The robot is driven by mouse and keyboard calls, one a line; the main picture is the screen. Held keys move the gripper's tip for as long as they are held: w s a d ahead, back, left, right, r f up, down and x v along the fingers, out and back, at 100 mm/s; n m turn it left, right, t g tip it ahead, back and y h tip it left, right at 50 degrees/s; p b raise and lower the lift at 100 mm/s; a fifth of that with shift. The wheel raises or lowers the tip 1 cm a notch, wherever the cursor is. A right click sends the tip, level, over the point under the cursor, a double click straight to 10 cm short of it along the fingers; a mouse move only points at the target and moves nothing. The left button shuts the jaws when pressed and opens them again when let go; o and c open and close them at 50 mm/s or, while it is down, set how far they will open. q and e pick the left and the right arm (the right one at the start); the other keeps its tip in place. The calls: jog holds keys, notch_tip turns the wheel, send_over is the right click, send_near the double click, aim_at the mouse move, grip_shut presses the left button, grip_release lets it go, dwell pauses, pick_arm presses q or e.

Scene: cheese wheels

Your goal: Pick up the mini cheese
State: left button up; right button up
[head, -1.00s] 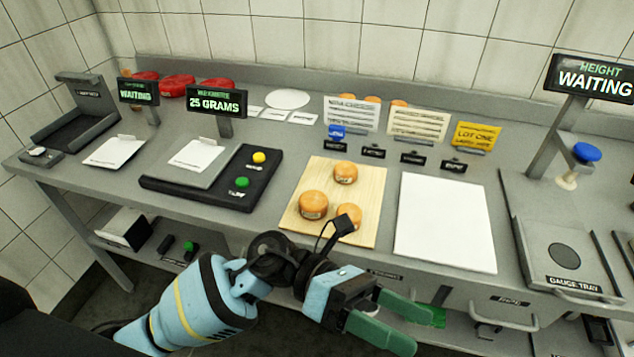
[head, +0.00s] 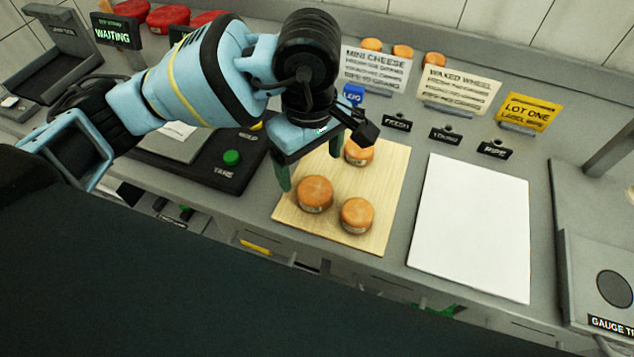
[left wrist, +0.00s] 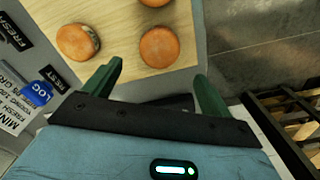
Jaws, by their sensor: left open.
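Three small orange cheese wheels sit on a pale wooden board (head: 386,190). One stands at the back (head: 358,152), partly behind my gripper, one at front left (head: 315,192) and one at front right (head: 356,214). My left gripper (head: 309,165) is open and empty, its green fingers pointing down over the board's left side. In the left wrist view the gripper (left wrist: 158,72) has one cheese (left wrist: 160,47) ahead, between the lines of its fingers. Another cheese (left wrist: 77,42) lies to the left, and a third (left wrist: 155,2) is cut off at the top. My right gripper is not seen.
A white sheet (head: 470,225) lies right of the board, with a gauge tray (head: 610,290) beyond. A dark scale with a green button (head: 232,158) is on the left. Sign cards, including "Mini Cheese" (head: 376,66), and more small cheeses (head: 402,51) stand behind.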

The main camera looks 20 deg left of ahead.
aim_at(315, 187)
pick_arm(q)
jog(key=shift+s+f, duration=0.15)
jog(key=shift+f, duration=0.4)
jog(key=shift+d+f, duration=0.15)
jog(key=shift+f, duration=1.55)
jog(key=shift+d+f, duration=0.15)
jog(key=shift+f, duration=1.5)
jog(key=c, duration=1.1)
jog(key=shift+r, duration=0.1)
